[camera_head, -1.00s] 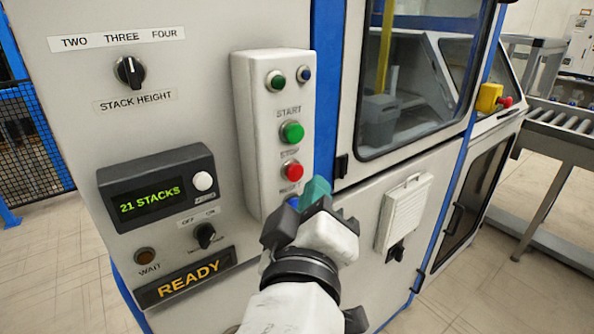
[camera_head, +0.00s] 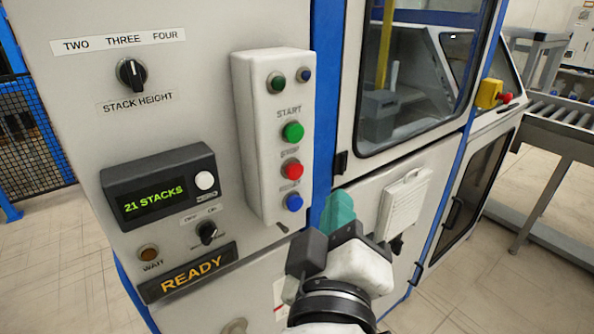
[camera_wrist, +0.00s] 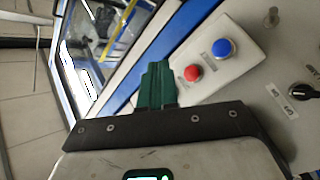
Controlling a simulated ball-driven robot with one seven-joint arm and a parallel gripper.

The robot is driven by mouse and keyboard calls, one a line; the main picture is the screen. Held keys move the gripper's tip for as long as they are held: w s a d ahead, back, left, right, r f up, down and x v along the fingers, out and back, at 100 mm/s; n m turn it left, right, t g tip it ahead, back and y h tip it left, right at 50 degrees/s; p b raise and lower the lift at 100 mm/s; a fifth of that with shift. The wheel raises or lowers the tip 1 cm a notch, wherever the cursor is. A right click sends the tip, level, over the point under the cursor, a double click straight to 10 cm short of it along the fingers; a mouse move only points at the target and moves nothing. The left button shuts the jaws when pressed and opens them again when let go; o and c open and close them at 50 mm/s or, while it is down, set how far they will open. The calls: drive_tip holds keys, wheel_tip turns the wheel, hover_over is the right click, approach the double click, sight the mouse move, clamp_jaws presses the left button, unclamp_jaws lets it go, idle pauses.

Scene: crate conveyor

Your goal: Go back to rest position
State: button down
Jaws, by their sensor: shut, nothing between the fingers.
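My gripper (camera_head: 338,208) has teal fingers, pressed together with nothing between them. In the head view it is in front of the machine's lower panel, right of and below the button box (camera_head: 262,130), apart from the buttons. The blue button (camera_head: 294,202) at the bottom of the box is in full view. Above it are the red stop button (camera_head: 292,170) and the green start button (camera_head: 293,132). In the wrist view the shut fingers (camera_wrist: 156,84) point up the picture, left of the red button (camera_wrist: 193,73) and the blue button (camera_wrist: 223,47).
A display (camera_head: 160,187) reads "21 STACKS", and a sign (camera_head: 197,272) reads "READY". A stack height knob (camera_head: 131,73) is at upper left. A white box (camera_head: 404,204) sticks out right of my gripper. A roller conveyor (camera_head: 560,115) is at far right. Open floor lies at lower right.

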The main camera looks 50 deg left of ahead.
idle(0.4)
drive_tip(key=w+d+f+m+g+h, duration=0.1)
drive_tip(key=w+d+f+m+h, duration=0.15)
drive_tip(key=d+f, duration=0.6)
drive_tip(key=w+d+f+m+g+h, duration=0.2)
drive_tip(key=d+f+m+h, duration=0.2)
drive_tip(key=d+f, duration=0.45)
drive_tip(key=w+d+f+m+g+h, duration=0.1)
drive_tip(key=w+d+f+m+h, duration=0.15)
drive_tip(key=d+f, duration=0.6)
drive_tip(key=s+d+f+m+g+h, duration=0.35)
drive_tip(key=s+d+f, duration=0.35)
drive_tip(key=d+f, duration=0.45)
drive_tip(key=s+d+f+m+g, duration=0.2)
drive_tip(key=s+d+f+g, duration=0.1)
drive_tip(key=s+d, duration=0.3)
drive_tip(key=s+d+f+m+g, duration=0.2)
drive_tip(key=s+d, duration=0.4)
drive_tip(key=s, duration=0.4)
drive_tip(key=shift+s+f+m+g, duration=0.2)
drive_tip(key=shift+f+m+g, duration=0.25)
drive_tip(key=shift+m, duration=0.4)
